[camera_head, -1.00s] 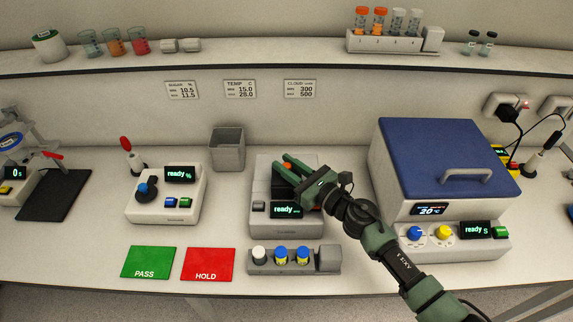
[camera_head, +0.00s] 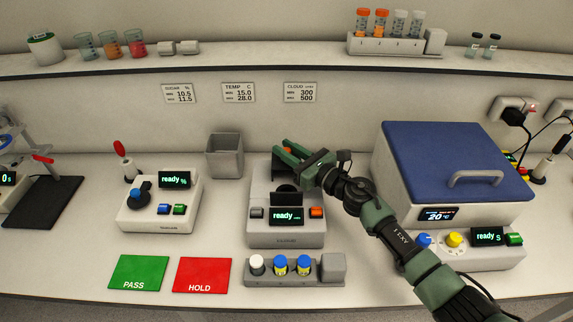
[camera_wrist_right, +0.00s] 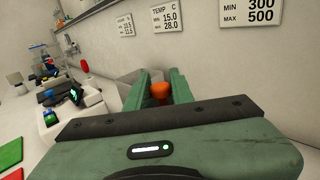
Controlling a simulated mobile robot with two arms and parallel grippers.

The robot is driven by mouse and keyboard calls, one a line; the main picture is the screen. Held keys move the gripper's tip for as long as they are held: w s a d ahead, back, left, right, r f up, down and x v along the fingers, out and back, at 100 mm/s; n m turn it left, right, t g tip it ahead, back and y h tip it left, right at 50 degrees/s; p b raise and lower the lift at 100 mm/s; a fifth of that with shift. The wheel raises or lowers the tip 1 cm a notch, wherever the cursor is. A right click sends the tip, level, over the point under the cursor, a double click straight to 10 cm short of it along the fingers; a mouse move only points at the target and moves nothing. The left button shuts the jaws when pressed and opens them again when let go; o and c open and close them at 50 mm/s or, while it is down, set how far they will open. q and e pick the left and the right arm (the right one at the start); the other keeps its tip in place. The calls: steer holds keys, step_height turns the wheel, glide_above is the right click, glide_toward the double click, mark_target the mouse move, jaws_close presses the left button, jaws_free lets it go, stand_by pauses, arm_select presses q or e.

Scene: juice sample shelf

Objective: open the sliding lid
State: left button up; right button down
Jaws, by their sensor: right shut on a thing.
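The grey cloud meter (camera_head: 286,239) stands on the bench in the middle of the head view. Its dark sliding lid (camera_head: 282,172) sits towards the back of the meter's top, partly hidden by my right gripper. A dark round opening (camera_head: 287,188) shows in front of the lid, behind the "ready" display. My right gripper (camera_head: 282,149) is shut on the lid's orange knob (camera_head: 288,150). In the right wrist view the knob (camera_wrist_right: 160,91) sits between the two green fingers. My left gripper is not in view.
A grey bin (camera_head: 225,158) stands behind and left of the meter. A blue-lidded box (camera_head: 445,150) is at right, behind my forearm. A rack (camera_head: 333,269) with several capped vials is in front. The sugar meter (camera_head: 160,204) stands at left.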

steer(key=c, duration=1.2)
jaws_free()
steer(key=shift+c, duration=0.2)
steer(key=b+v, duration=0.1)
steer(key=v, duration=0.7)
steer(key=shift+w+a, duration=0.1)
steer(key=shift+f, duration=0.1)
